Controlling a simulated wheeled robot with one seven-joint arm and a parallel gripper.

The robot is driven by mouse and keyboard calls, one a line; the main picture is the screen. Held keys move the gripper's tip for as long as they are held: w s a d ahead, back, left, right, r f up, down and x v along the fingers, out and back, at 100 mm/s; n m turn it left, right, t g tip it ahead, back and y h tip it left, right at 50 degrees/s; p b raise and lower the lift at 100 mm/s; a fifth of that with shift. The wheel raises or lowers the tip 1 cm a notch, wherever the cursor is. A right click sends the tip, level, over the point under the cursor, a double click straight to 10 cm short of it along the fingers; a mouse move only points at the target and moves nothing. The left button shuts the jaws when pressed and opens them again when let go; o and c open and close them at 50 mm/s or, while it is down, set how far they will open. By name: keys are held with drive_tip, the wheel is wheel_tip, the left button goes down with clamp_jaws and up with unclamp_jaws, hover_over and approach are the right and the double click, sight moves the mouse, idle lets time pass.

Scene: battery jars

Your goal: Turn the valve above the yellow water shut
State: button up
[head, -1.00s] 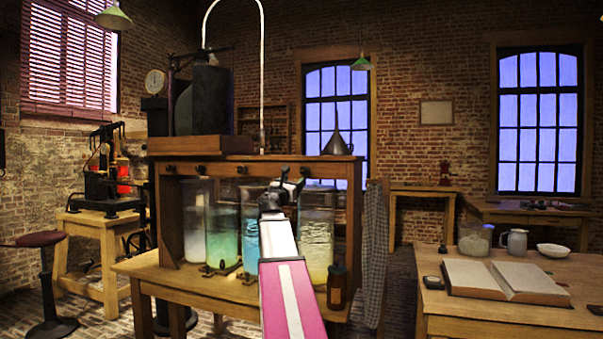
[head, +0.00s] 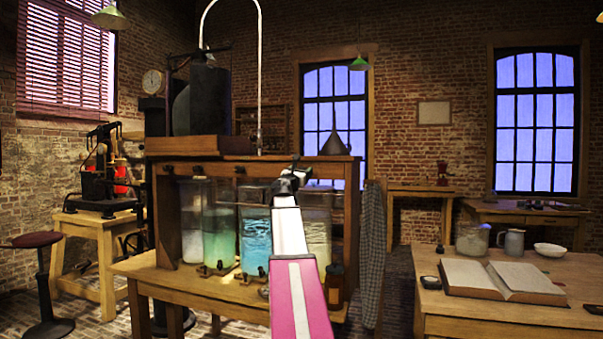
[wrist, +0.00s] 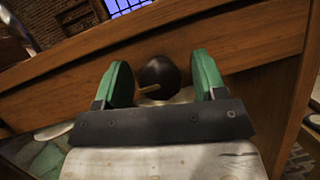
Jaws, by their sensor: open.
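The jar of pale yellow water (head: 318,232) stands at the right end of the row in the wooden cabinet, partly hidden by my arm. My gripper (head: 293,176) is up at the cabinet's top rail, just above this jar, and hides the valve there in the head view. In the wrist view a dark round valve knob (wrist: 164,75) with a small brass pointer shows between the green fingertips of my gripper (wrist: 164,80). The fingers are open, one on each side, with gaps visible. I cannot tell how far the knob sits in depth between them.
Other jars hold blue water (head: 256,240), green water (head: 220,238) and whitish water (head: 193,220), with dark knobs on the wooden rail (head: 220,168) above. A brown bottle (head: 335,285) stands at the cabinet's right front. A checked cloth (head: 372,250) hangs at the right.

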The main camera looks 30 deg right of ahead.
drive_tip(key=c, duration=0.9)
drive_tip(key=shift+m+g, duration=0.3)
drive_tip(key=shift+m, duration=0.1)
drive_tip(key=m+g, duration=0.1)
drive_tip(key=m, duration=0.2)
drive_tip(key=m+g, duration=0.1)
drive_tip(key=m, duration=0.2)
drive_tip(key=shift+g+h, duration=0.4)
drive_tip(key=m+g, duration=0.1)
drive_tip(key=m, duration=0.1)
drive_tip(key=m+g, duration=0.1)
drive_tip(key=m, duration=0.2)
drive_tip(key=shift+m+y, duration=0.3)
drive_tip(key=shift+y, duration=0.1)
drive_tip(key=m, duration=0.2)
drive_tip(key=m+g+y, duration=0.1)
drive_tip(key=m, duration=0.1)
drive_tip(key=shift+g+y, duration=0.3)
drive_tip(key=shift+s+f+m+y, duration=0.1)
drive_tip(key=shift+m+y, duration=0.6)
drive_tip(key=shift+m, duration=1.2)
